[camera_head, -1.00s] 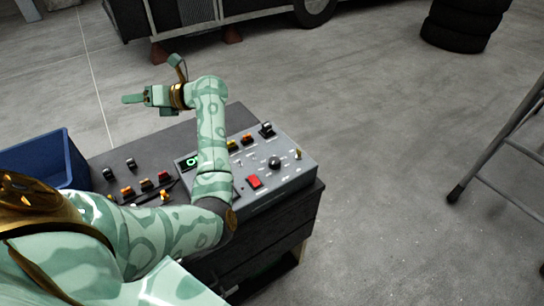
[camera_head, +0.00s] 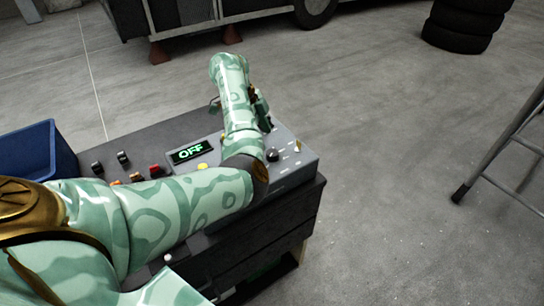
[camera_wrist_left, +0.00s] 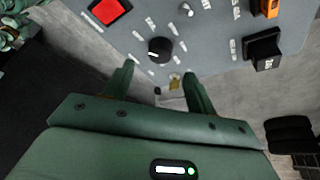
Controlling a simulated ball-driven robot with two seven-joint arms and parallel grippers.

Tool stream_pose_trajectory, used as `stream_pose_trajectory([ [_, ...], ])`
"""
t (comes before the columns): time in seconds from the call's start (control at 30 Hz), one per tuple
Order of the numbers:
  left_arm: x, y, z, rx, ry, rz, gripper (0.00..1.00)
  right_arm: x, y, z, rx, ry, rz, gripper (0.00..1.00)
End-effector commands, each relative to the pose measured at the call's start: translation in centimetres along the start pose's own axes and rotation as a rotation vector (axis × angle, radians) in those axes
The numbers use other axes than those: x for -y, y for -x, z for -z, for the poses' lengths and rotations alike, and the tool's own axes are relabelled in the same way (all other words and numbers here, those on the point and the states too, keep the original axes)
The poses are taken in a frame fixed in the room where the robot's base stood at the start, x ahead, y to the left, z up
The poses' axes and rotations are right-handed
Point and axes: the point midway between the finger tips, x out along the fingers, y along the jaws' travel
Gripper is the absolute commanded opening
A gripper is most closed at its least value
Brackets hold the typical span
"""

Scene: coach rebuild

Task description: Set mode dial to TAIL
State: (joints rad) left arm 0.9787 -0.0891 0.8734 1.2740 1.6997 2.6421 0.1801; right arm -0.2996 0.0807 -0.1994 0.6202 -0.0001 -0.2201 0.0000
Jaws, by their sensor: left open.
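The mode dial, by its look the round black knob (camera_head: 272,155), sits on the grey control panel (camera_head: 288,180), near its right end. In the left wrist view the dial (camera_wrist_left: 160,50) shows whole, with small white labels around it that are too small to read. A green display (camera_head: 190,151) on the panel reads OFF. My left gripper (camera_head: 262,108) is over the panel's far side, partly hidden by my own arm. In the left wrist view its two fingers (camera_wrist_left: 157,82) are open and empty, apart from the dial and pointing toward it.
A blue bin (camera_head: 35,150) stands at the left. A metal ladder (camera_head: 505,140) and stacked tyres (camera_head: 462,25) stand on the floor at right.

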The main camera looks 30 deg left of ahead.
Motion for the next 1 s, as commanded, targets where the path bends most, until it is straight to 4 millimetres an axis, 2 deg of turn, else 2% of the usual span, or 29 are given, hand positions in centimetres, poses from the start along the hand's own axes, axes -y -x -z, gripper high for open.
stream_pose_trajectory([
  [0.03,0.0,-1.9,-0.3,0.002,0.0,-0.004,0.57,0.1,-1.2,-0.4,0.007,0.0,0.002,0.36],
  [0.23,0.0,-5.0,-0.2,0.003,-0.001,-0.002,0.57,0.3,-2.7,-0.8,0.015,0.0,0.005,0.36],
  [0.4,0.0,-5.9,-0.1,0.003,-0.001,0.0,0.57,0.4,-3.1,-0.9,0.018,0.001,0.006,0.36],
  [0.67,0.0,-5.9,0.0,0.003,-0.001,0.001,0.57,0.4,-3.0,-0.9,0.017,0.0,0.007,0.36],
  [0.7,0.0,-5.9,0.0,0.003,-0.001,0.001,0.51,0.4,-3.0,-0.9,0.017,0.0,0.007,0.36],
  [0.83,0.0,-5.9,0.0,0.003,-0.001,0.001,0.15,0.4,-3.1,-0.9,0.017,0.0,0.007,0.36],
  [0.87,0.0,-5.9,0.0,0.003,-0.001,0.001,0.12,0.5,-3.1,-0.9,0.017,0.0,0.007,0.36],
  [1.0,0.0,-5.9,0.0,0.003,-0.002,0.001,0.12,0.5,-3.0,-0.9,0.017,0.0,0.007,0.36],
])
